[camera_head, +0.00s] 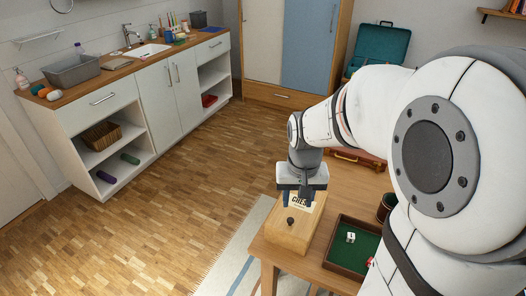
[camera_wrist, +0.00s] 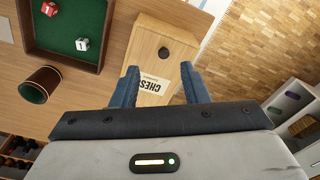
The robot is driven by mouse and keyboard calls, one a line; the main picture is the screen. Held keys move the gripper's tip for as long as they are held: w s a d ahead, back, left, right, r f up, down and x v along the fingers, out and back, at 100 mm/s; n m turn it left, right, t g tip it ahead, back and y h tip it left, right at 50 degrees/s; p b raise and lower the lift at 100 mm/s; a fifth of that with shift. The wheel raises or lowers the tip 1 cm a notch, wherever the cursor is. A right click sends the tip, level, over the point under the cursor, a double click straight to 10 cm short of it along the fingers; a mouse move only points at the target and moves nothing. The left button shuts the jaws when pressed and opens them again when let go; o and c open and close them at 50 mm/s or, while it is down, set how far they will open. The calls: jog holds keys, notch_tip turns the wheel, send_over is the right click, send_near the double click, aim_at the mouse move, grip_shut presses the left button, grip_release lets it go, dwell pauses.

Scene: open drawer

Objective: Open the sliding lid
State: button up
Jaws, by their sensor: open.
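A pale wooden box with a sliding lid (camera_head: 285,235) stands near the left corner of the table. The lid has a small dark round knob (camera_head: 291,220) and a white label with "CHESS" lettering, partly hidden by my gripper in the head view. My gripper (camera_head: 298,200) hangs over the label end of the box, fingers pointing down. In the wrist view my gripper (camera_wrist: 159,80) is open, its two blue fingers either side of the label. The knob (camera_wrist: 165,54) lies beyond the fingertips, and nothing is between them. The lid looks closed.
A green-lined dice tray (camera_head: 329,263) with dice sits right of the box. The wooden table (camera_head: 262,246) ends close to the box's left side, with open floor beyond.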

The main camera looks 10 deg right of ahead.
aim_at(290, 219)
jog(key=shift+m+g, duration=0.3)
jog(key=shift+g, duration=0.1)
jog(key=w+f, duration=0.3)
jog(key=shift+w+f, duration=0.2)
jog(key=shift+w, duration=0.05)
jog(key=shift+w+f, duration=0.1)
jog(key=shift+f, duration=0.25)
notch_tip(290, 219, down, 7)
jog(key=shift+f, duration=0.15)
jog(key=shift+c, duration=0.5)
grip_shut()
